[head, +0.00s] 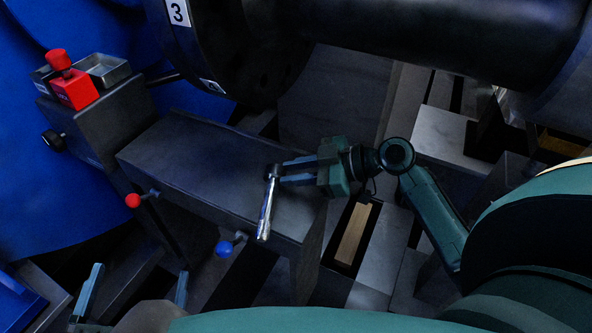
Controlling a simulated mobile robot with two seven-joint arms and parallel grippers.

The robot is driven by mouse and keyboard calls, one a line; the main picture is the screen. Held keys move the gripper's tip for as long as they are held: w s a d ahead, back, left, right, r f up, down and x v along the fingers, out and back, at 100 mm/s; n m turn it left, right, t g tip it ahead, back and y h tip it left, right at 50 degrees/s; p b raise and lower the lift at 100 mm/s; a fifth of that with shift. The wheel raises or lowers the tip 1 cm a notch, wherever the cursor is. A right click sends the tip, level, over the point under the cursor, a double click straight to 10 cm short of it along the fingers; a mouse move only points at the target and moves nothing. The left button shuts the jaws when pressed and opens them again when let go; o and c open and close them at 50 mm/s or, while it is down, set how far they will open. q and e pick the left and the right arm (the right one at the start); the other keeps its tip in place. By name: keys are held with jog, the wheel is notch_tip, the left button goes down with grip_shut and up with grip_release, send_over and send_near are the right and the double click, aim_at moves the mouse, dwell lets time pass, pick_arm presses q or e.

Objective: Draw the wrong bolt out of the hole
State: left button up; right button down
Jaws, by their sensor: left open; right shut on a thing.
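My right gripper (282,172) is shut on a chrome-handled tool (267,208) that looks like a ratchet. It grips the tool near its dark head, and the handle points down the picture, over the right end of the grey bench top. My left gripper (140,273) is open and empty at the lower left, with its two fingers apart. A dark round flange (215,50) with a white label "3" is at the top. I cannot make out the wrong bolt or its hole in the flange's shadow.
The grey bench (190,160) has a clear top. A red block with a red knob (75,88) and a metal tray (108,69) stand at its far left. Red (133,201) and blue (224,249) ball knobs stick out in front. A thick dark cylinder (440,35) hangs overhead.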

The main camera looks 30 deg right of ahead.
aim_at(316, 193)
jog(key=shift+r, duration=0.1)
jog(key=shift+s+d+b, duration=0.15)
jog(key=shift+s+d, duration=0.55)
jog(key=shift+s, duration=0.2)
jog(key=shift+s+d+b, duration=0.15)
jog(key=shift+s+d, duration=0.55)
jog(key=shift+s, duration=0.15)
